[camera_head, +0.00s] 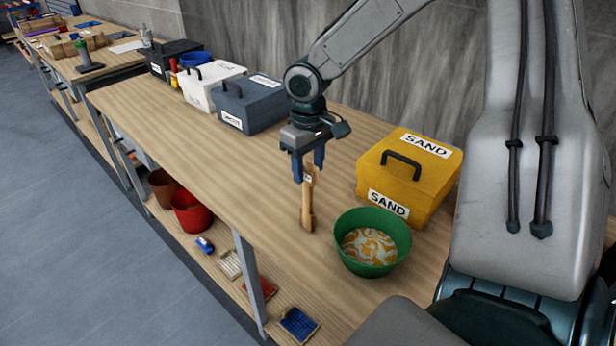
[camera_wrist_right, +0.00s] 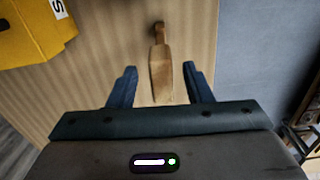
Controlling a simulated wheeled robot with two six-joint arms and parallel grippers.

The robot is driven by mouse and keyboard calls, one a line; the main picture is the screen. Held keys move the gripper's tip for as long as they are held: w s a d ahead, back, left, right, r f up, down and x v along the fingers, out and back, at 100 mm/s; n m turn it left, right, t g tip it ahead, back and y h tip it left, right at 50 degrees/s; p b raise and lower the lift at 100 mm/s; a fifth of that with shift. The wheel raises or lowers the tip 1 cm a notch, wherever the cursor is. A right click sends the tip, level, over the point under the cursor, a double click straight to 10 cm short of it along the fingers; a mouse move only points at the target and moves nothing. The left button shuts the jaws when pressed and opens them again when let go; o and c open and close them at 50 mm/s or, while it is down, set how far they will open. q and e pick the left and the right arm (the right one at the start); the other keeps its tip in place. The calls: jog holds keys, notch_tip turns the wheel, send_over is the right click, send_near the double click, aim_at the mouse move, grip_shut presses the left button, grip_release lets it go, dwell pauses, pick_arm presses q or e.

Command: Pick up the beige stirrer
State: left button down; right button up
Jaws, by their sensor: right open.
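The beige stirrer (camera_head: 307,208) is a long, flat wooden paddle on the wooden bench, just left of the green bowl. It also shows in the right wrist view (camera_wrist_right: 160,72), with its wide end toward the gripper and its narrow end farther off. My right gripper (camera_head: 308,174) is open at the stirrer's far end in the head view. In the wrist view the two fingers (camera_wrist_right: 156,88) lie on either side of the wide end, with a gap on each side. I cannot tell the exact height of the fingertips over it. My left gripper is not in view.
The green bowl (camera_head: 340,247) with swirled yellow and white contents stands close to the stirrer. A yellow SAND box (camera_head: 436,178) stands behind it. Grey (camera_head: 262,108) and white (camera_head: 200,92) boxes stand farther left. The bench (camera_head: 215,165) left of the gripper is clear.

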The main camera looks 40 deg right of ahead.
aim_at(308, 199)
jog(key=shift+a+f, duration=0.1)
jog(key=shift+f, duration=1.2)
jog(key=shift+c, duration=0.3)
grip_shut()
